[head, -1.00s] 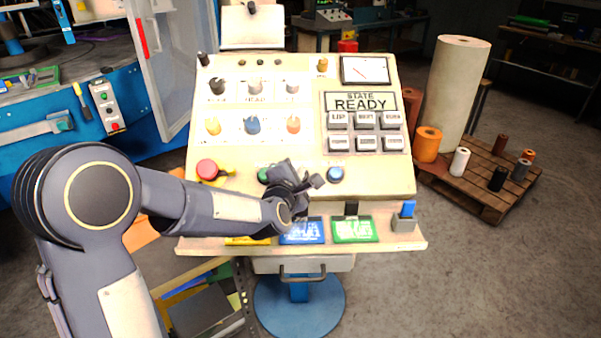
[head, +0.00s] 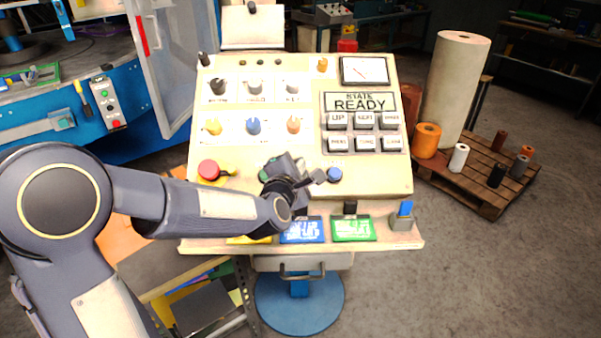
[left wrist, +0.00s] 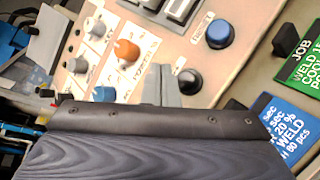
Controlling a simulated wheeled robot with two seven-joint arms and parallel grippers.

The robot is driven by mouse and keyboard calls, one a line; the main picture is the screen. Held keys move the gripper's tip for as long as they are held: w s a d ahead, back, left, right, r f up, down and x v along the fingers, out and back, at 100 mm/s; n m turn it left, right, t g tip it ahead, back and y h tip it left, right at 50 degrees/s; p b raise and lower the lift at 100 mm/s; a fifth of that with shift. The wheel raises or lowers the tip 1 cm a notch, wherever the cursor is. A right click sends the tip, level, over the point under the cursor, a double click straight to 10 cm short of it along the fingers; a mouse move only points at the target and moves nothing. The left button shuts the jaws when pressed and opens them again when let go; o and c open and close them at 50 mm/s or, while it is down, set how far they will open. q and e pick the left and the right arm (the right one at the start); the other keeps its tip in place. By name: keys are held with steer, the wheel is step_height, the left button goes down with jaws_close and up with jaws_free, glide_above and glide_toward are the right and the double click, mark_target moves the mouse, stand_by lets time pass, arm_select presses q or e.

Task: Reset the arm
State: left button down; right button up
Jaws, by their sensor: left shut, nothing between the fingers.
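My left arm comes in from the left in the head view. Its gripper (head: 300,190) is shut and empty, over the lower middle of the cream control panel (head: 300,158). It is just left of the blue round button (head: 334,174). A green button (head: 264,175) is partly hidden beside the gripper. The panel display (head: 360,102) reads "STATE READY". In the left wrist view the blue button (left wrist: 219,33) shows ahead, apart from the fingers (left wrist: 180,88). My right gripper does not show.
A red stop button (head: 209,170) on a yellow base sits at the panel's left. Blue (head: 302,230) and green (head: 354,229) cards lie on the front ledge. A pallet (head: 478,190) with rolls stands at the right. Open grey floor (head: 430,285) lies at the front right.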

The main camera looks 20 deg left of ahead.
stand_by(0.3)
arm_select(q)
steer(key=s+a+f+m+g+h, duration=0.1)
steer(key=s+f+m+g, duration=0.1)
steer(key=s+m, duration=0.5)
steer(key=s+a+f+m+g+h, duration=0.1)
steer(key=s+m+g, duration=0.3)
steer(key=s+m, duration=0.4)
steer(key=s+a+f+m+g+h, duration=0.1)
steer(key=s+f+m+g, duration=0.2)
steer(key=s, duration=1.5)
steer(key=m+g, duration=0.1)
steer(key=m, duration=0.3)
steer(key=shift+s+a+h, duration=0.3)
